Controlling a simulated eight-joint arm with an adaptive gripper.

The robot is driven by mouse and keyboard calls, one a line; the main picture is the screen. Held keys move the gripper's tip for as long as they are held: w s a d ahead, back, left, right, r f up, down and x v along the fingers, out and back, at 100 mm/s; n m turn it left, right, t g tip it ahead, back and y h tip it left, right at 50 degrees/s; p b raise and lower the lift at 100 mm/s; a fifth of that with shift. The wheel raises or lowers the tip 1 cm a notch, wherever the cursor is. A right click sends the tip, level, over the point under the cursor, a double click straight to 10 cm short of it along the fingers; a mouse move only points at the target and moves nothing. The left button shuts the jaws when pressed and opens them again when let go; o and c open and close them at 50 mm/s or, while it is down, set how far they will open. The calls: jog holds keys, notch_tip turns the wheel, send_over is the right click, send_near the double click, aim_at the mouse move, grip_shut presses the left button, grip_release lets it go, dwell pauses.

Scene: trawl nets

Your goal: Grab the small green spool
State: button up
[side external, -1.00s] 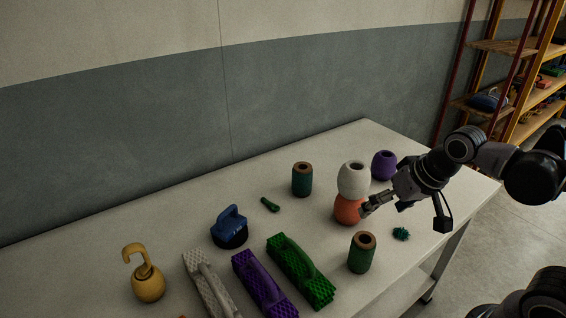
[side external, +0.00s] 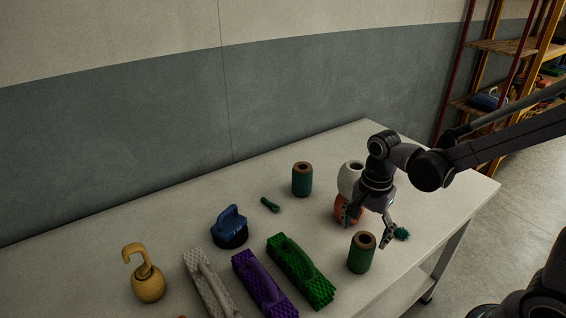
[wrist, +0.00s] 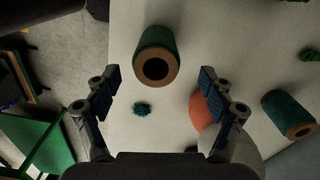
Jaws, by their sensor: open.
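A green spool (side external: 361,254) with a tan core stands upright near the front edge of the table. A teal-green spool (side external: 302,180) stands farther back; the two look similar in size. My gripper (side external: 363,234) points down with its fingers spread, just above and behind the front green spool. In the wrist view the green spool (wrist: 157,50) shows between and ahead of the open fingertips, with nothing held. The teal spool (wrist: 288,114) lies outside the right finger.
A teal scrap (side external: 401,234) lies to the right. Green (side external: 300,268), purple (side external: 262,284) and grey (side external: 208,284) brushes lie left of the green spool.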

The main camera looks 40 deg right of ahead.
aim_at(361, 255)
jog(key=shift+s+f, duration=0.15)
jog(key=shift+f, duration=2)
jog(key=shift+s+f, duration=0.1)
jog(key=shift+f, duration=2.05)
jog(key=c, duration=1.3)
